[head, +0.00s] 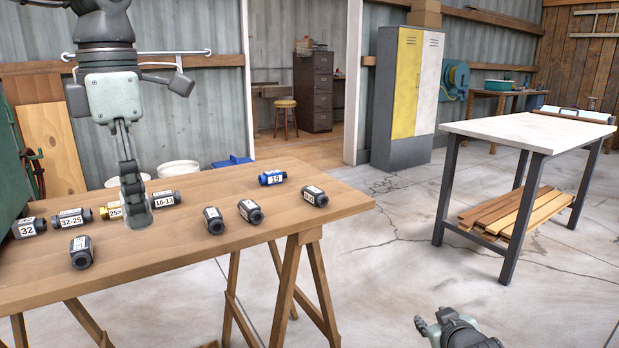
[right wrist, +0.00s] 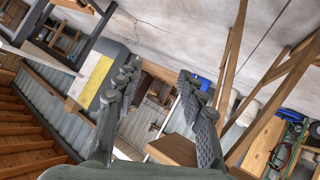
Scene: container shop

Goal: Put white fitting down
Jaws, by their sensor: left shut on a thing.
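My left gripper (head: 137,205) points down over the left part of the wooden trestle table (head: 250,222), among the fittings. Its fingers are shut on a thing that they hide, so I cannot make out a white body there. Whether this thing touches the table I cannot tell. A yellow fitting (head: 111,211) is just left of the fingers and a dark fitting marked 16-13 (head: 165,199) just right. My right gripper (head: 440,325) is low at the bottom right in the head view, away from the table. In the right wrist view its fingers (right wrist: 158,80) are apart and empty.
Dark fittings marked 32 (head: 29,228) and 32-25 (head: 73,218) lie at the left, another dark one (head: 82,252) nearer. The table's front middle is clear. A white-topped table (head: 530,128) stands right.

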